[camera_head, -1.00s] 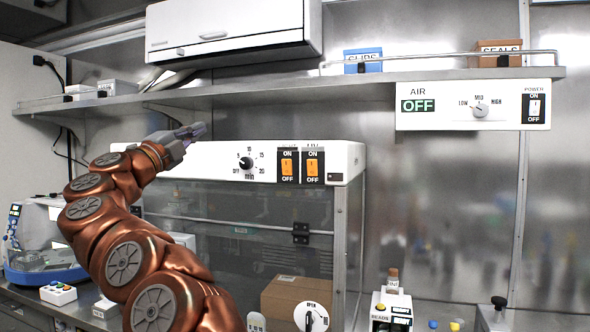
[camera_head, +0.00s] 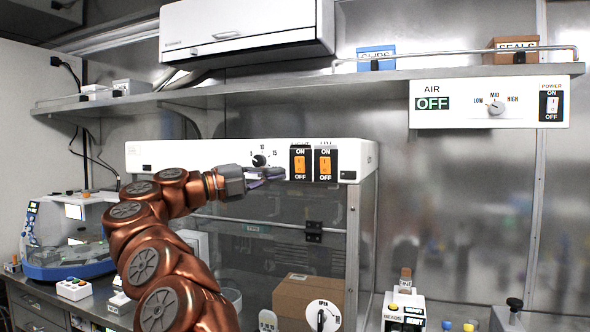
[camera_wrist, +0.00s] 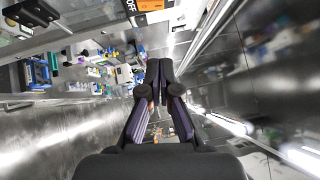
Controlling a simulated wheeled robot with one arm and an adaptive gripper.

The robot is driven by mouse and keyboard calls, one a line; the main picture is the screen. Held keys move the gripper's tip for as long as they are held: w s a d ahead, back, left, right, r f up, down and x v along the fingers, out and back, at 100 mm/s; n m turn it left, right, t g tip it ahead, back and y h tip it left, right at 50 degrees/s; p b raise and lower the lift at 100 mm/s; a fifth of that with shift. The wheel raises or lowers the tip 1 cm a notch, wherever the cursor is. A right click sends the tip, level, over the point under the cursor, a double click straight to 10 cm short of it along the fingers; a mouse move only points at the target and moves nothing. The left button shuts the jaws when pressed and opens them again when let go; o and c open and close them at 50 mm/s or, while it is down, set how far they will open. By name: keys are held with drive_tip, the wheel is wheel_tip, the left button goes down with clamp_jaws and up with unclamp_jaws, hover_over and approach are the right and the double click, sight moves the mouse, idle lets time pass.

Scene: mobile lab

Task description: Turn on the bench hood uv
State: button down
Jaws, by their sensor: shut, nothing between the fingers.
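The bench hood's white control panel (camera_head: 205,155) has two orange rocker switches side by side, each marked ON above and OFF below. The right one (camera_head: 325,166) has a blurred label that looks like UV; the left one (camera_head: 299,167) looks labelled light. My gripper (camera_head: 278,173) is shut and empty, its tips pointing right, just left of the left switch in the head view. I cannot tell its gap to the panel. In the wrist view the shut fingers (camera_wrist: 160,70) point ahead, and part of a switch plate with OFF and orange (camera_wrist: 150,5) shows at the top edge.
A timer knob (camera_head: 259,160) sits on the panel, partly above my gripper. A shelf (camera_head: 300,84) runs above the hood. A separate air panel (camera_head: 455,104) with its own power switch hangs at the right. The glass hood front (camera_head: 270,255) lies below the panel.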

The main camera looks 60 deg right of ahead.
sight(329, 160)
drive_tip(key=shift+w+d+p+x, duration=0.3)
drive_tip(key=shift+p+x, duration=0.4)
drive_tip(key=shift+x, duration=1.3)
drive_tip(key=shift+w+d+p+x, duration=0.35)
drive_tip(key=shift+p+x, duration=0.3)
drive_tip(key=shift+x, duration=1.4)
drive_tip(key=shift+w+d+p+x, duration=0.15)
drive_tip(key=shift+w+p+x, duration=0.4)
drive_tip(key=shift+x, duration=1.45)
drive_tip(key=shift+s+r, duration=0.15)
drive_tip(key=shift+d+r+p, duration=0.15)
drive_tip(key=shift+p, duration=0.35)
